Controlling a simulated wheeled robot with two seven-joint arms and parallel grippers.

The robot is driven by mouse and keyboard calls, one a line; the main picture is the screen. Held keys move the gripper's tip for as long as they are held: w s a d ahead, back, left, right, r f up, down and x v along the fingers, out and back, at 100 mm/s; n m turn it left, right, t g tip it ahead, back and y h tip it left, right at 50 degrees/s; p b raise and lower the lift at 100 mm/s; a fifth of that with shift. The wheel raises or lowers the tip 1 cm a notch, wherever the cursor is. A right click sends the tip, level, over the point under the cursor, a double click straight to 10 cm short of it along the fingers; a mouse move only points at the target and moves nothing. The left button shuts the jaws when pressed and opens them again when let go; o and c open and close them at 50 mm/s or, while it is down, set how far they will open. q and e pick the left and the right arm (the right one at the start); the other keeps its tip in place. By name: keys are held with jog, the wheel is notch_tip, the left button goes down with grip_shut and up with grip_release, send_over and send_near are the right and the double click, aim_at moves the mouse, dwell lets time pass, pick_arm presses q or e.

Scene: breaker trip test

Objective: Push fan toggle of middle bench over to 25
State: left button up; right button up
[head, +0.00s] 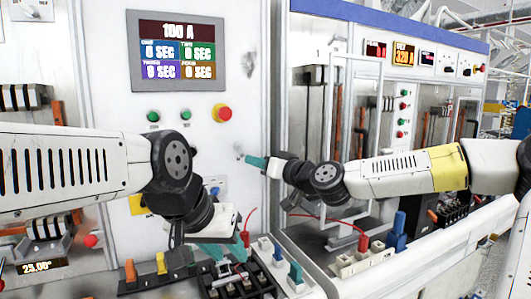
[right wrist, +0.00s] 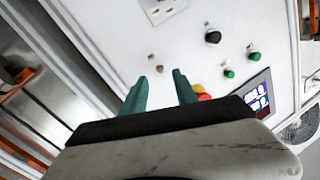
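On the white panel of the middle bench (head: 190,215), a small toggle-like part (head: 240,148) sits right of and below the red stop button. In the right wrist view, two small parts, one of them this knob (right wrist: 159,69), lie beyond my fingertips; I cannot tell which is the fan toggle, and no position marking is readable. My right gripper (head: 252,160) points at this panel area; in its wrist view (right wrist: 160,84) its teal fingers are apart with nothing between them. My left gripper (head: 226,253) is low over the bench's terminals; its finger gap is unclear.
The red stop button (head: 222,113), green buttons (head: 185,114) and a "100 A" display (head: 178,52) are on the same panel. A breaker block (head: 240,285) and coloured plugs lie below my left gripper. A metal frame (head: 335,150) stands at the right bench.

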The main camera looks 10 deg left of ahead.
aim_at(240, 151)
jog(key=x, duration=0.7)
jog(key=shift+w+a+r, duration=0.15)
jog(key=shift+w+r, duration=0.2)
jog(key=shift+w, duration=0.05)
jog(key=shift+c, duration=0.4)
grip_shut()
